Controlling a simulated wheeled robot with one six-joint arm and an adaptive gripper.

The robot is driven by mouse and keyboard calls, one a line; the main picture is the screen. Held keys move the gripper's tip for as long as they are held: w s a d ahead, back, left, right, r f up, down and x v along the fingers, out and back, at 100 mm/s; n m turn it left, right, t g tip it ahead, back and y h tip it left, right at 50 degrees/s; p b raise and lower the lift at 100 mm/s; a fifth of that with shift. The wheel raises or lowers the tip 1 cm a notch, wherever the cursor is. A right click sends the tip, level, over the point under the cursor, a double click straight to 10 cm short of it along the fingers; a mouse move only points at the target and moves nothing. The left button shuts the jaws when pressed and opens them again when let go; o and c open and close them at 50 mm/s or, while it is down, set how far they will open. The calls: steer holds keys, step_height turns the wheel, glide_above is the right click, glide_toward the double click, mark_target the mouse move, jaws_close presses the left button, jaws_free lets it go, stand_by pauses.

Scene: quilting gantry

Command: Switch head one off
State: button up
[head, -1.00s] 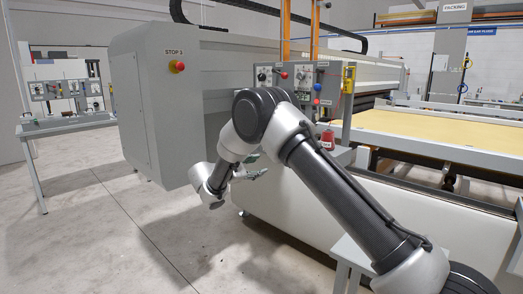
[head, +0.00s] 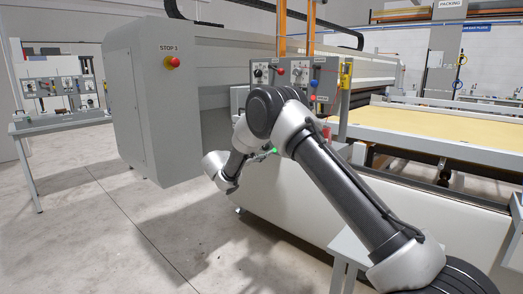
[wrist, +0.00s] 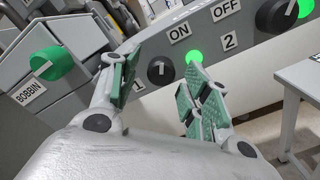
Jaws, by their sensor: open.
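In the wrist view a grey panel carries a black rotary knob (wrist: 160,70) by the label "1", with a lit green lamp (wrist: 193,57) beside it. A white mark shows on the knob; its exact setting is hard to read. The labels "ON" (wrist: 180,33) and "OFF" (wrist: 225,10) lie above. My gripper (wrist: 162,88) is open and empty, its green-padded fingers spread in front of the knob, one to each side in the picture. I cannot tell whether they touch it.
A second black knob (wrist: 275,15) by label "2" has a lit green lamp (wrist: 305,9). A green "BOBBIN" knob (wrist: 50,64) is at left. In the head view, a red stop button (head: 172,62) is on the grey cabinet (head: 150,110); a yellow quilting bed (head: 430,130) extends right.

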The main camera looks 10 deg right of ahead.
steer(key=c, duration=1)
steer(key=n, duration=0.5)
steer(key=shift+s+n, duration=0.1)
steer(key=shift+n, duration=0.2)
steer(key=n, duration=0.6)
steer(key=shift+d, duration=0.1)
steer(key=shift+n, duration=0.3)
steer(key=o, duration=1)
